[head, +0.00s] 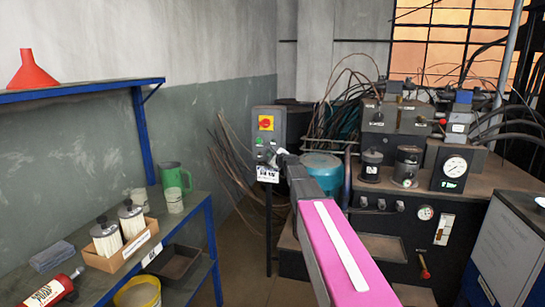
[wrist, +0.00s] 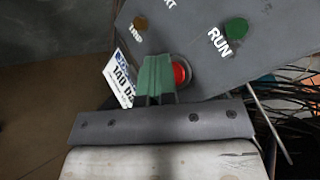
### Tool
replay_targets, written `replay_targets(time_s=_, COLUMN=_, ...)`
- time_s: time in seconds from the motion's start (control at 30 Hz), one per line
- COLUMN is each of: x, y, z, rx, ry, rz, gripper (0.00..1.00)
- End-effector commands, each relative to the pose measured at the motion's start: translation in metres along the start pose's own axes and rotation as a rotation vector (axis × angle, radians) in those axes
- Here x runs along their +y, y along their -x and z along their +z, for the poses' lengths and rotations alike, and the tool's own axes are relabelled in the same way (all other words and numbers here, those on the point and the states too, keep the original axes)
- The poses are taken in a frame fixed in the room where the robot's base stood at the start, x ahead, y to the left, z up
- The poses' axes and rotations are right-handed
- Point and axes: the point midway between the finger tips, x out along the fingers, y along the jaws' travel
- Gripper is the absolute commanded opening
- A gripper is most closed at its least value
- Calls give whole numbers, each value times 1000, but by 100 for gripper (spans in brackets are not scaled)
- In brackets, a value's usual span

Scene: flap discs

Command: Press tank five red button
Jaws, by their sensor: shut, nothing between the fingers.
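A grey control box (head: 268,128) stands on a post by the wall, with a red knob on a yellow plate (head: 266,122) near its top. In the wrist view the grey panel (wrist: 205,62) fills the upper part. It has a round red button (wrist: 182,73) in a dark ring, partly hidden by my fingers. My gripper (wrist: 154,62) is shut and empty, its green fingertips overlapping the red button's left side. I cannot tell whether they touch it. In the head view my gripper (head: 272,158) is at the box's lower front. No tank number is readable.
The panel also has a green RUN light or button (wrist: 236,30) and an amber TRIP one (wrist: 141,23). A white label (wrist: 122,78) is beside my fingers. Loose cables (head: 345,92) and a machine (head: 400,195) are right of the box; a blue-framed bench (head: 205,205) is left.

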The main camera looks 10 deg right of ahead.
Motion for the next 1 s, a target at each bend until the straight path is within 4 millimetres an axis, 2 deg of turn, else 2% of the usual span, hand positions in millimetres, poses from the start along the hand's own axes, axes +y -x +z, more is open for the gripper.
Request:
replay_targets(time_s=0.4, x=8, y=12, z=8, rx=1, ry=0, rz=-1, gripper=0)
replay_targets(time_s=0.8, x=10, y=13, z=9, rx=0, ry=0, rz=0, gripper=0)
replay_targets(time_s=1.0, x=16, y=22, z=16, rx=0, ry=0, rz=0, gripper=0)
